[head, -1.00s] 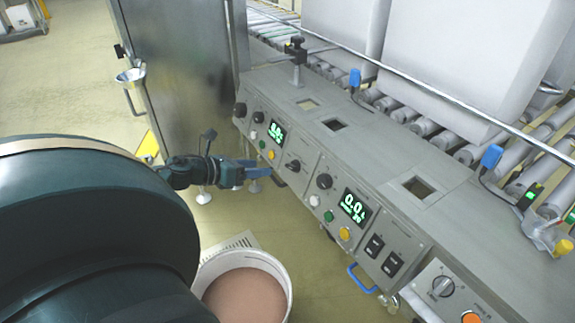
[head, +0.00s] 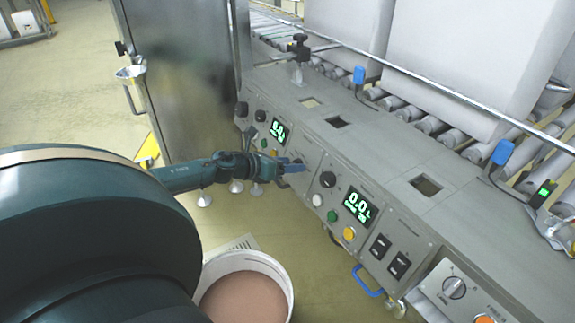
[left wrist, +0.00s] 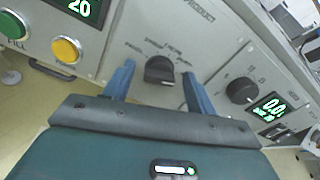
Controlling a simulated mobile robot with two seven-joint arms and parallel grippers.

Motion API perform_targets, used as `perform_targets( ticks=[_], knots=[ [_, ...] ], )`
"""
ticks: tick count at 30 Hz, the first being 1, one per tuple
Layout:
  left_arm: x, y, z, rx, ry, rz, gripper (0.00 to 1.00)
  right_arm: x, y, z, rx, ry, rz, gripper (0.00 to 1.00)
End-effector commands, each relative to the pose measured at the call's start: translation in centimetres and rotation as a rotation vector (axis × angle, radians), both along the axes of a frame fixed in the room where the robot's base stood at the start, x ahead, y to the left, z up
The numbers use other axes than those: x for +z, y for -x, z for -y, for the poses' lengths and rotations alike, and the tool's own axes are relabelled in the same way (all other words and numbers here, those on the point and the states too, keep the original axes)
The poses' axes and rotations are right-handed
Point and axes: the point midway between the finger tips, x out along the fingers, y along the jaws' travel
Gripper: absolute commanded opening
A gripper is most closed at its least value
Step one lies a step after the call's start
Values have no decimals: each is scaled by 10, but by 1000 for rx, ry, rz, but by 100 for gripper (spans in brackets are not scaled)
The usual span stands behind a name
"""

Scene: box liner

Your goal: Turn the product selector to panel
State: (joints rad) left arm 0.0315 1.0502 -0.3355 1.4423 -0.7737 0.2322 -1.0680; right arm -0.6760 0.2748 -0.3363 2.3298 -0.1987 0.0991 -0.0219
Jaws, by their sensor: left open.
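The product selector is a black knob (left wrist: 159,70) on a grey panel, with small position labels around it and the word PRODUCT above. The labels are too small to read surely, and I cannot tell which one the knob points at. My left gripper (left wrist: 158,69) is open, with one blue finger on each side of the knob in the left wrist view. Contact with the knob does not show. In the head view, my left gripper (head: 292,166) reaches the panel front and partly hides the knob. My right gripper is not in view.
Another black knob (left wrist: 240,90) sits to the right of the selector. A yellow button (left wrist: 66,49) and a lit display (left wrist: 80,6) are to the left. A white bucket (head: 270,262) stands on the floor below. Rollers with large white boxes (head: 455,60) lie behind the console.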

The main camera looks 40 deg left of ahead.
Motion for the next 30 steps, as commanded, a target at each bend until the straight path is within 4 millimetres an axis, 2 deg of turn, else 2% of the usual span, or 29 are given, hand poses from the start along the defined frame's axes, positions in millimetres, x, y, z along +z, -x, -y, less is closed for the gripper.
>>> perform_targets(
  ticks=[6,22,30],
  knots=[
    [0,0,0,0,0,0,56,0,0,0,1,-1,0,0],
    [0,0,0,0,0,0,12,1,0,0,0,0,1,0],
    [1,0,0,9,25,-7,12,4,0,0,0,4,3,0]
  ],
)
